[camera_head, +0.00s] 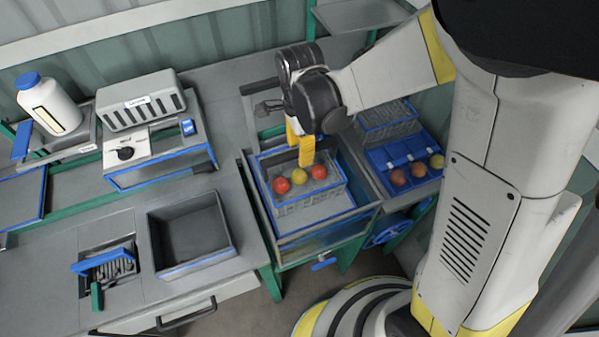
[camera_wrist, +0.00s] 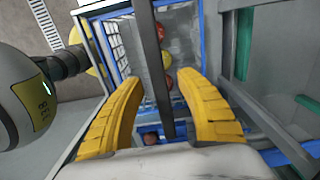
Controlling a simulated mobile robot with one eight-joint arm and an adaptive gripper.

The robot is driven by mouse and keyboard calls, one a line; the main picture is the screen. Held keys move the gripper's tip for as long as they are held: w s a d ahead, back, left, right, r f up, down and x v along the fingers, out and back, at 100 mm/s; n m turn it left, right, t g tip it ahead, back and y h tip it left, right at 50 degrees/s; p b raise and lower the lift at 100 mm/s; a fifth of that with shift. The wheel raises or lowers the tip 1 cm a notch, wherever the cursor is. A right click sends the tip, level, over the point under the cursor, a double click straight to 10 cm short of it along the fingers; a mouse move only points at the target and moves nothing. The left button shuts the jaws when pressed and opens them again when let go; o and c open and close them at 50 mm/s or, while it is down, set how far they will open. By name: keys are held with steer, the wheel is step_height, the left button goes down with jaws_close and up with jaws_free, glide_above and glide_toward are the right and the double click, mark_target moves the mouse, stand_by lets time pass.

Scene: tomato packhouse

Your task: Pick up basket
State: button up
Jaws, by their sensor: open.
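The basket (camera_head: 312,207) is a wire basket with a blue rim, set inside a grey, blue-edged tank. Several red and yellow tomatoes (camera_head: 299,176) show in it. My gripper (camera_head: 304,158), with yellow fingers, points down over the basket from its back side. In the wrist view the fingers (camera_wrist: 160,82) are apart, one on each side of a dark bar that looks like the basket's handle. The basket's wire wall (camera_wrist: 116,45) shows beyond them. Whether either finger touches the bar cannot be told.
A blue tray (camera_head: 385,160) with tomatoes stands right of the tank. An empty grey bin (camera_head: 190,232) is set in the bench to its left. A grey slotted box (camera_head: 140,100) and a white bottle (camera_head: 50,105) stand at the back left. My arm column fills the right side.

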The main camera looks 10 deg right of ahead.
steer(key=shift+f, duration=0.1)
jaws_close()
stand_by(0.4)
